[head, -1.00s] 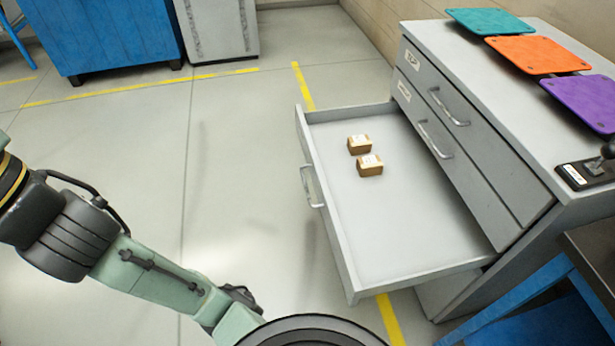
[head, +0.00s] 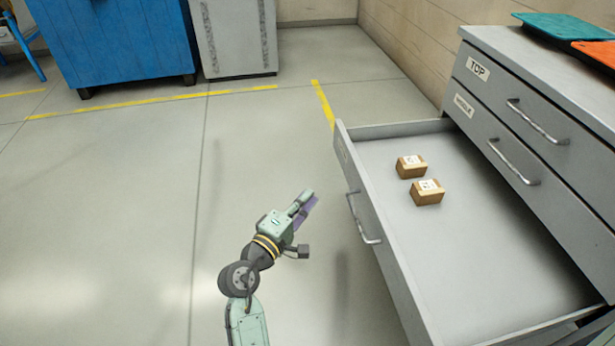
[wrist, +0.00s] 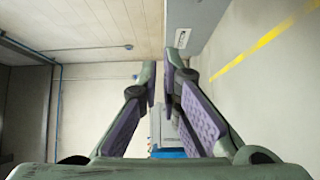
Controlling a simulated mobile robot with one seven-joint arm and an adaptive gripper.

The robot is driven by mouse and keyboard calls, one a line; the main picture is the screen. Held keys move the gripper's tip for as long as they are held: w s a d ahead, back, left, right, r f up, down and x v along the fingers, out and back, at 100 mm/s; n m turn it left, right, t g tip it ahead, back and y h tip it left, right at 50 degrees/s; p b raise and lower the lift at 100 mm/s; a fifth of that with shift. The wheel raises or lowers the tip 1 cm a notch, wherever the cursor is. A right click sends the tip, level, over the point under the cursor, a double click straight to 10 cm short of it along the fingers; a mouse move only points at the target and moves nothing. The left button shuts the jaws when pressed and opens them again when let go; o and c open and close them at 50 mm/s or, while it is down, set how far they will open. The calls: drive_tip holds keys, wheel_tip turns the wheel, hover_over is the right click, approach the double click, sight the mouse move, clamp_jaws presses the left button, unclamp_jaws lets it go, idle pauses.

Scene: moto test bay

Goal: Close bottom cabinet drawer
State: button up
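The grey bottom drawer (head: 366,215) is pulled far out of the cabinet (head: 560,70), to the right in the head view. Its front has a metal bar handle (head: 362,220). Two small brown boxes, one farther back (head: 411,166) and one nearer (head: 427,191), lie inside it. My gripper (head: 309,199) is left of the drawer front, apart from the handle. In the wrist view the purple-padded fingers (wrist: 161,68) stand apart with nothing between them. A grey panel with a label, likely the drawer front (wrist: 197,25), shows past the fingertips.
The drawers labelled TOP (head: 530,115) and MIDDLE (head: 500,150) are shut. Teal (head: 560,25) and orange (head: 600,50) plates lie on the cabinet top. A blue cabinet (head: 120,40) and a grey unit (head: 238,40) stand at the back. The floor left of the drawer is clear.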

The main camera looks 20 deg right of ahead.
drive_tip(key=shift+s+d+f, duration=0.3)
drive_tip(key=shift+d+f, duration=0.05)
drive_tip(key=shift+f, duration=0.1)
clamp_jaws()
drive_tip(key=w+d+p, duration=0.3)
drive_tip(key=w+d, duration=0.1)
drive_tip(key=d, duration=0.8)
drive_tip(key=shift+d, duration=0.15)
drive_tip(key=shift+w+r, duration=0.1)
